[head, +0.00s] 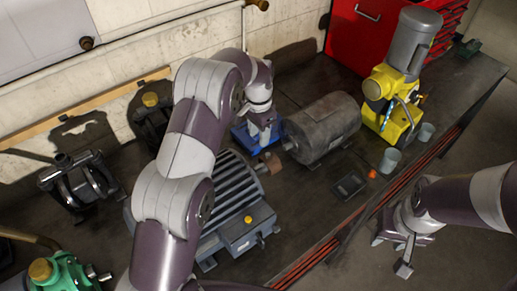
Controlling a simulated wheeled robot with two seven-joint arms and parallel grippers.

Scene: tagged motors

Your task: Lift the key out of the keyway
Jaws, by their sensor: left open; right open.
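A dark grey cylindrical motor (328,122) lies on the bench at the middle, with a short shaft (290,146) at its left end. A ribbed blue-grey motor (240,205) stands nearer, partly behind my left arm. The key and the keyway are too small or too hidden to make out. My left gripper (264,142) is open and points down beside the left end of the dark grey motor, by a blue piece (242,137). I cannot tell whether it touches anything. My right gripper (404,255) is open and empty, off the bench's front edge.
A small brown piece (273,162) lies near the shafts. A black tray (350,185), an orange piece (372,173) and grey cups (390,160) are to the right. A yellow machine (391,105) and red tool chest (360,38) stand behind. A green machine (68,272) is lower left.

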